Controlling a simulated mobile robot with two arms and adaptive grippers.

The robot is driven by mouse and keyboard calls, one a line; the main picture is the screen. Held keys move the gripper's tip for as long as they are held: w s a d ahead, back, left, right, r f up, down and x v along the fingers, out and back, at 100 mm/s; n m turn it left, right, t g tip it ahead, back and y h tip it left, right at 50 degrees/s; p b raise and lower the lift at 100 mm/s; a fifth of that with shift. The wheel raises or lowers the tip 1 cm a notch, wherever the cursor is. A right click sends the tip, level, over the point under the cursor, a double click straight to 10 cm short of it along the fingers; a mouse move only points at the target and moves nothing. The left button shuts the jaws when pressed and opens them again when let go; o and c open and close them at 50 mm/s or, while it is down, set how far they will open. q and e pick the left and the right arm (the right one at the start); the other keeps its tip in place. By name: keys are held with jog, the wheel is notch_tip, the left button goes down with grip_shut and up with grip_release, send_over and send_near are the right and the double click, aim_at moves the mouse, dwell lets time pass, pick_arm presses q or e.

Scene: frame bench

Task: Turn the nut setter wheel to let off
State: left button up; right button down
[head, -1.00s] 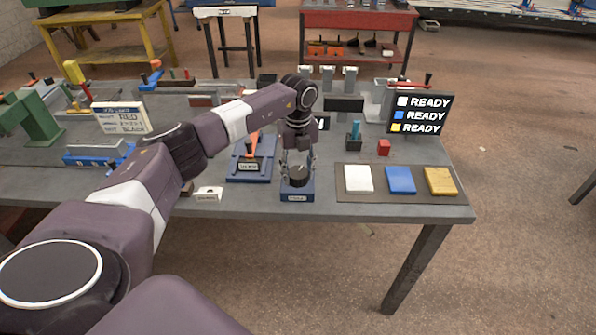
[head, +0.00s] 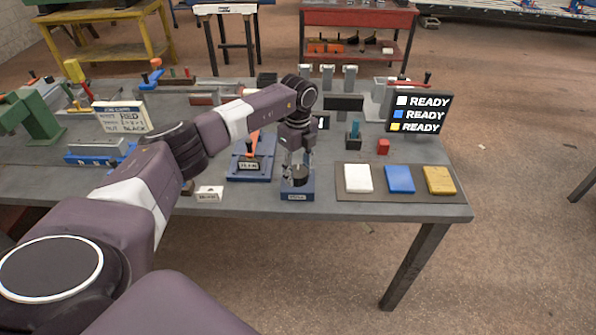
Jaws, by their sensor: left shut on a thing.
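The black round wheel (head: 300,174) sits on top of a small blue box (head: 297,193) with a white label, at the front edge of the bench. My left gripper (head: 297,172) reaches down from above and is shut on the wheel, its fingers at the wheel's sides. The fingers hide part of the wheel. The label's text is too small to read. My right gripper is not in view.
A blue fixture with an orange lever (head: 251,148) stands just left. A mat with white, blue and yellow blocks (head: 400,180) lies right.

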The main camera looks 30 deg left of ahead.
aim_at(298, 171)
pick_arm(q)
jog(key=o, duration=1.2)
jog(key=shift+c, duration=0.2)
notch_tip(298, 171, up, 12)
